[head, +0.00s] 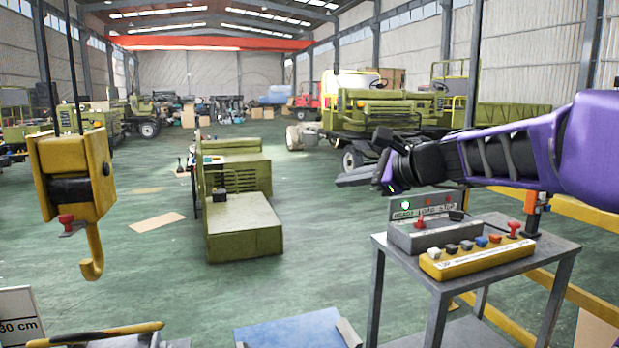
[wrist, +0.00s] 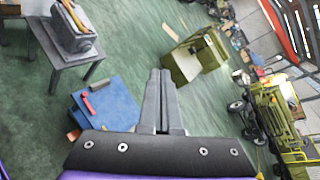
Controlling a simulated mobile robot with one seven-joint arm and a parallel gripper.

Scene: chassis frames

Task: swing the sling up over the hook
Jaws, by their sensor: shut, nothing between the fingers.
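The yellow hook (head: 92,255) hangs at the left of the head view below a yellow hook block (head: 72,175) on dark cables. A small red knob sits on the block's lower edge.
A metal table (head: 470,285) below my arm carries a grey control box (head: 425,237) and a yellow button box (head: 478,258). A blue platform (head: 290,333) lies at the bottom. A green machine part (head: 243,230) stands mid-floor.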

